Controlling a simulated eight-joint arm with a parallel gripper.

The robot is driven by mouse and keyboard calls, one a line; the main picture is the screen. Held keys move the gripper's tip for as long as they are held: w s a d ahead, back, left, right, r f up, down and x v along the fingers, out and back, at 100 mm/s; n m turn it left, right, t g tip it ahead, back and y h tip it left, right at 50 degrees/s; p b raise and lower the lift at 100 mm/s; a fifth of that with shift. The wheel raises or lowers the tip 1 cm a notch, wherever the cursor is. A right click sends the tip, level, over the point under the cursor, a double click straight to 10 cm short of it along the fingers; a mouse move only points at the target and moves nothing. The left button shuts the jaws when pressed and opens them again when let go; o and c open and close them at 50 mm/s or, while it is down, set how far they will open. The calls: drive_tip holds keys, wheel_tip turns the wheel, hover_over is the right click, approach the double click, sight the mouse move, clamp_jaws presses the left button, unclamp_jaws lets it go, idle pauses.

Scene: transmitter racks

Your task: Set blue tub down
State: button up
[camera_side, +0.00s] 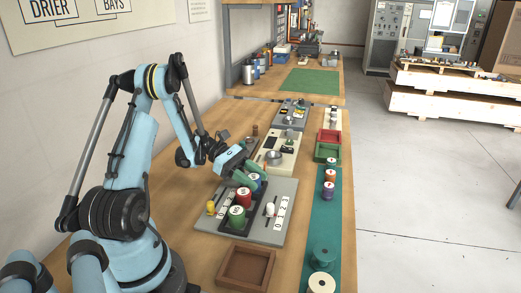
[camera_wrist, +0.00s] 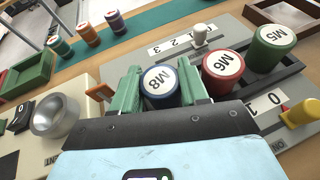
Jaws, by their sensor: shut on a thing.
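The blue tub (camera_wrist: 161,88), with a white lid marked M8, is between the green fingers of my gripper (camera_wrist: 158,84) in the wrist view. My gripper is shut on it. In the side view the blue tub (camera_side: 257,184) is partly hidden by my gripper (camera_side: 249,174). It is upright, in line with the red M6 tub (camera_wrist: 223,72) and the green M5 tub (camera_wrist: 271,49), at the row's end beside the red one. Those two stand in a black rack (camera_side: 225,227) on a grey panel (camera_side: 275,236). Whether the blue tub touches the rack floor is hidden.
The panel has a yellow knob (camera_side: 211,207), a white knob (camera_side: 270,209) and number strips. A beige unit with a metal bowl (camera_wrist: 57,116) is close by. A brown tray (camera_side: 245,267) is at the front. Several spools stand on a green strip (camera_side: 325,212) at right.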

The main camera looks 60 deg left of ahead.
drive_tip(key=shift+a+f+n, duration=0.15)
drive_tip(key=shift+f+n, duration=0.15)
drive_tip(key=shift+f, duration=0.4)
drive_tip(key=o, duration=1.3)
drive_tip(key=shift+r, duration=0.1)
wheel_tip(320, 180, up, 9)
drive_tip(key=shift+r, duration=0.15)
drive_tip(key=w+d+r+n+t+y, duration=0.3)
drive_tip(key=d+r+n+y, duration=0.1)
drive_tip(key=d+r, duration=0.45)
drive_tip(key=w+d+r+n+t+y, duration=0.3)
drive_tip(key=w+d+r+n, duration=0.1)
drive_tip(key=d+r, duration=0.4)
drive_tip(key=s+f+m+g+y, duration=0.2)
drive_tip(key=s+f+m, duration=0.3)
drive_tip(key=m, duration=1.1)
drive_tip(key=s+f+m+g+y, duration=0.3)
drive_tip(key=s+f+m, duration=0.3)
drive_tip(key=m, duration=1)
wheel_tip(320, 180, down, 2)
drive_tip(key=shift+f+g, duration=0.15)
drive_tip(key=shift+g, duration=0.15)
